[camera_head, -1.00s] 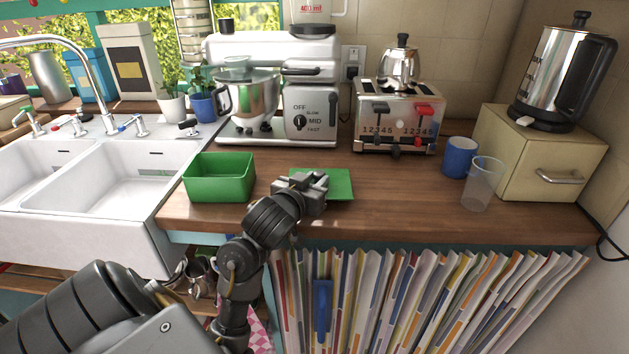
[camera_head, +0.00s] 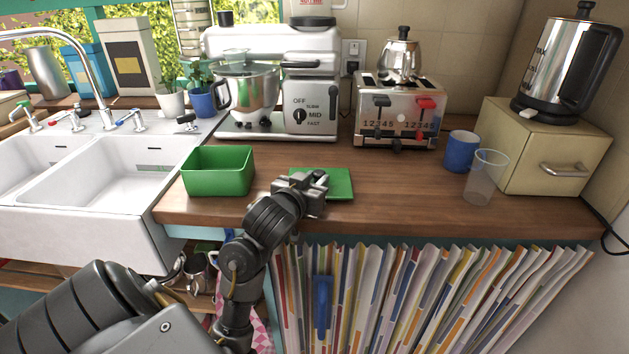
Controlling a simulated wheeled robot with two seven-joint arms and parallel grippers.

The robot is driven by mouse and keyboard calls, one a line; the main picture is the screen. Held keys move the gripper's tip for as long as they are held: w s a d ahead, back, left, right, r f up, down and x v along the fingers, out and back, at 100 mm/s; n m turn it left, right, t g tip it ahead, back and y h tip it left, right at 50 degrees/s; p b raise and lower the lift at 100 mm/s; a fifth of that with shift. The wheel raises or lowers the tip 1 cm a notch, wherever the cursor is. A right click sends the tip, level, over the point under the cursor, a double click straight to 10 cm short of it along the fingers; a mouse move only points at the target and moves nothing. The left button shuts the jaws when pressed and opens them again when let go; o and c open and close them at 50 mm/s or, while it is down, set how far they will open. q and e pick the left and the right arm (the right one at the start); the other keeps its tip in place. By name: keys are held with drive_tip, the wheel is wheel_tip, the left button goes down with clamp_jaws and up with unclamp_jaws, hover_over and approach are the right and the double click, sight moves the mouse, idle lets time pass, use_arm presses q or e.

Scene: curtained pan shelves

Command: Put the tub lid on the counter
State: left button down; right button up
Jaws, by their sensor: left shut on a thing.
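The green tub lid (camera_head: 338,186) is a flat square panel at the counter's front middle. My left gripper (camera_head: 312,183) is shut on the lid's left part and covers some of it. The lid looks level, on or just above the wooden counter (camera_head: 400,203); I cannot tell whether it touches. The green tub (camera_head: 218,172) stands open on the counter to the left of the lid. My right gripper is not in view.
A stand mixer (camera_head: 275,90) and a toaster (camera_head: 398,112) stand behind. A blue mug (camera_head: 461,151) and a clear cup (camera_head: 484,178) stand to the right. The sink (camera_head: 90,190) is at the left. A striped curtain (camera_head: 430,300) hangs below the counter.

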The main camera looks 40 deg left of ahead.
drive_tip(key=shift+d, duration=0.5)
use_arm(q)
drive_tip(key=shift+f, duration=0.25)
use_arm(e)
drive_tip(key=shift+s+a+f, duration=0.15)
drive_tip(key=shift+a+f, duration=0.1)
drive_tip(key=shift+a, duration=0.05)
use_arm(q)
drive_tip(key=c, duration=1.1)
unclamp_jaws()
drive_tip(key=c, duration=0.4)
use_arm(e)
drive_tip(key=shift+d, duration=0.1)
